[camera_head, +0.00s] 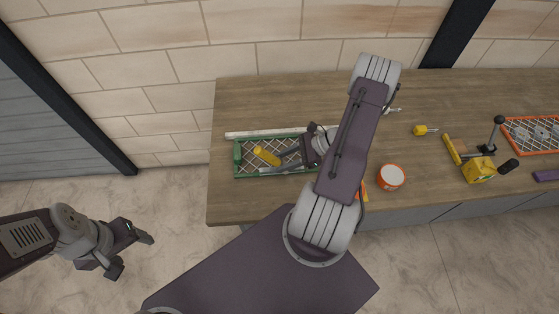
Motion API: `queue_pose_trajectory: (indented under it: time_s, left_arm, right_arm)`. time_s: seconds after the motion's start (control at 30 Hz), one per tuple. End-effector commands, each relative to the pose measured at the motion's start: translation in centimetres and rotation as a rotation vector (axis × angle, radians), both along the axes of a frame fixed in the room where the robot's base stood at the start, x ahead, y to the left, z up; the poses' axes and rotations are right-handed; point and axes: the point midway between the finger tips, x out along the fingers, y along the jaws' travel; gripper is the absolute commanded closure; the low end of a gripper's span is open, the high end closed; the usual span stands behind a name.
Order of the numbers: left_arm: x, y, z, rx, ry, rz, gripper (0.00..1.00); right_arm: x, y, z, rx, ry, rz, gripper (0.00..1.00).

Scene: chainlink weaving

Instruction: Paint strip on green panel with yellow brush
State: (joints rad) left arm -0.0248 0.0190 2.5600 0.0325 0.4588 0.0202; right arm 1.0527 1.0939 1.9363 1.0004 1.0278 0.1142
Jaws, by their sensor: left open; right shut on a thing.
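The green panel (237,155) is a green-framed chainlink mesh lying on the left part of the wooden counter. A pale strip (262,134) lies along its back edge. My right gripper (273,161) reaches in from the right, low over the panel. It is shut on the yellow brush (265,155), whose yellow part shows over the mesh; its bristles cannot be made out. The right arm hides the panel's right end. My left gripper (133,254) is open and empty, over the floor left of the counter.
An orange-rimmed white tub (392,177) stands right of my arm. Further right lie a yellow-handled tool (420,130), a yellow block-like tool (479,170) and an orange-framed mesh panel (530,135). The counter (250,100) is clear behind the green panel.

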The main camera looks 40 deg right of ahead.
Motion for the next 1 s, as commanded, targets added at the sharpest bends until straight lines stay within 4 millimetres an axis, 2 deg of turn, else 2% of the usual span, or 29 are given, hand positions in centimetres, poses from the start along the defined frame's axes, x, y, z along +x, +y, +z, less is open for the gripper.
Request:
queue_pose_trajectory:
  time_s: [0.8,1.0]
  left_arm:
    - [0.0,0.0,-0.1,0.0,0.0,0.0,0.34]
    - [0.0,0.0,-0.2,0.0,0.0,0.0,0.34]
  right_arm:
    - [-1.8,-3.1,0.1,0.0,-0.001,-0.003,1.0]
    - [-2.0,-3.3,0.0,0.001,-0.001,-0.001,1.0]
